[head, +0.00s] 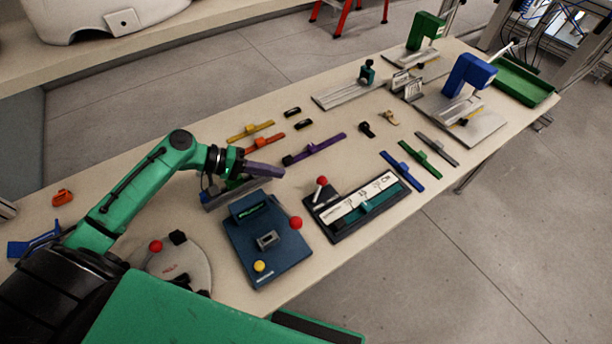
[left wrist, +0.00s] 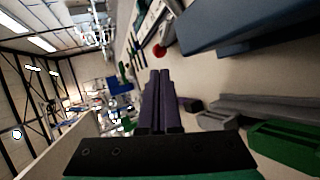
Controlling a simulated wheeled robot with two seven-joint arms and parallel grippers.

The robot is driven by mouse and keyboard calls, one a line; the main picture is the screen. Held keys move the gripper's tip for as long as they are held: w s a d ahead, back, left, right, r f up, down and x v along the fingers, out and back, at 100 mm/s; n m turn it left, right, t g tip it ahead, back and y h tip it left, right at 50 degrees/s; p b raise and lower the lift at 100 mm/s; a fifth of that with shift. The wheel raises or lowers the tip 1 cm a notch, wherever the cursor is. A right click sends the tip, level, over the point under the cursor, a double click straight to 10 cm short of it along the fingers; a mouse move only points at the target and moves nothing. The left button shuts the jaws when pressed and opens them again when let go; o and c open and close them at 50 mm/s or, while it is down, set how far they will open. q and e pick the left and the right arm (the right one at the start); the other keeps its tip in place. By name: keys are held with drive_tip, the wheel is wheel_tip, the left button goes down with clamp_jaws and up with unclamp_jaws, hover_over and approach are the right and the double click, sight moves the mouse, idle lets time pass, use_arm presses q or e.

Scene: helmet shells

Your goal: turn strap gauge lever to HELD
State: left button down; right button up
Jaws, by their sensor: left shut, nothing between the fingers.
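A blue-grey gauge box (head: 265,238) with a small display, a yellow button and a red ball (head: 296,223) at its right edge sits near the table's front. Left of it is a pale round plate (head: 185,268) with a red-knobbed lever (head: 156,246) and small red lettering that looks like HELD. I cannot tell for sure which is the strap gauge. My left gripper (head: 265,170) is shut and empty above the table, behind the box and apart from both levers. Its purple fingers (left wrist: 160,95) are together in the left wrist view. My right gripper is not seen.
A black slotted fixture (head: 362,205) with a scale and red-topped lever stands right of the box. A grey-and-green fixture lies under my left gripper. Coloured straps, including a purple one (head: 318,148), lie behind. Blue and green presses stand at the far right.

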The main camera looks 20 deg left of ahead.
sight(319, 181)
use_arm(q)
drive_tip(key=p+x, duration=0.1)
drive_tip(key=x, duration=0.8)
drive_tip(key=shift+d+p, duration=0.15)
drive_tip(key=shift+p, duration=0.2)
drive_tip(key=shift+f, duration=0.1)
drive_tip(key=shift+w+d+f, duration=0.1)
drive_tip(key=shift+w+d, duration=0.05)
drive_tip(key=shift+d, duration=0.1)
drive_tip(key=shift+w+d, duration=0.1)
drive_tip(key=shift+d, duration=0.25)
